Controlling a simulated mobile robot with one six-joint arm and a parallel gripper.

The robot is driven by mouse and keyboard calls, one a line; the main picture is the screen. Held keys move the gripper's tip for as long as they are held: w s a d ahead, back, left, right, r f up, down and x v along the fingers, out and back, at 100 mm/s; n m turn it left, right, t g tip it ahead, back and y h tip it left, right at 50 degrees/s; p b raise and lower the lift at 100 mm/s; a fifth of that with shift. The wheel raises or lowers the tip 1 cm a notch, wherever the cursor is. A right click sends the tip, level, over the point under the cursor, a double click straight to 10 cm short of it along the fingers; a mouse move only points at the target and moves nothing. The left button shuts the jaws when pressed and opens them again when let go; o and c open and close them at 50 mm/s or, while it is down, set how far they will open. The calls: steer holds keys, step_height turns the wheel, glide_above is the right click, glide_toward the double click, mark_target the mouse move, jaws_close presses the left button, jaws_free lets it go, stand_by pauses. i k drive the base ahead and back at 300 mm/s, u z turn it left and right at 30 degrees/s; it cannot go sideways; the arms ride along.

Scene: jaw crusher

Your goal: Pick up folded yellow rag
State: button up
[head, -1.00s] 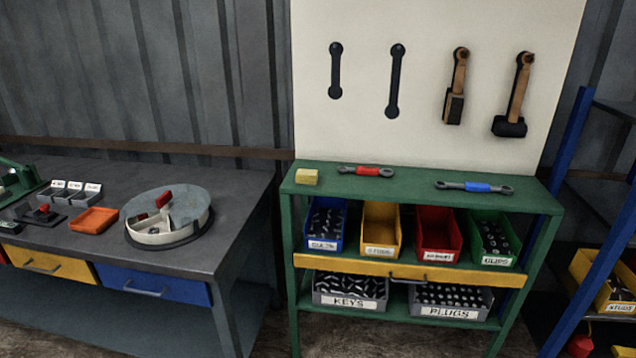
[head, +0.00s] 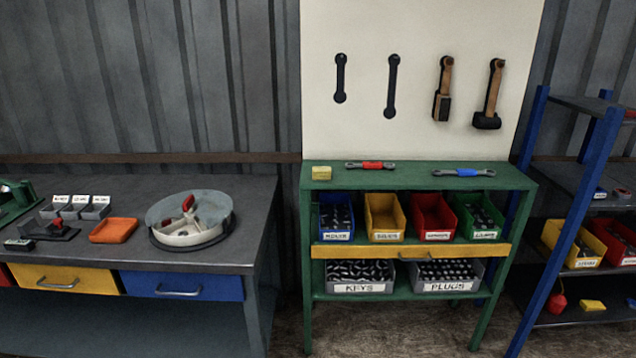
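A small pale yellow block-like thing (head: 321,173), which looks like a folded rag, lies on the left end of the green cabinet's top. Another flat yellow thing (head: 592,305) lies on the low shelf of the blue rack at the right. Both are small in the picture, so I cannot tell for certain which is the folded rag. My gripper is not in view.
The green cabinet (head: 400,176) also bears a red-handled wrench (head: 371,165) and a blue-handled wrench (head: 464,172), with coloured bins below. A grey workbench (head: 262,200) stands left, with a round divided tray (head: 160,236). The blue rack (head: 560,235) stands right. Floor shows before the cabinet.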

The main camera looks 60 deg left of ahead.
mark_target(319, 172)
steer(key=k, duration=0.65)
steer(key=u, duration=4.65)
steer(key=i, duration=0.15)
steer(key=z, duration=2.3)
steer(key=i, duration=1)
steer(key=u, duration=0.1)
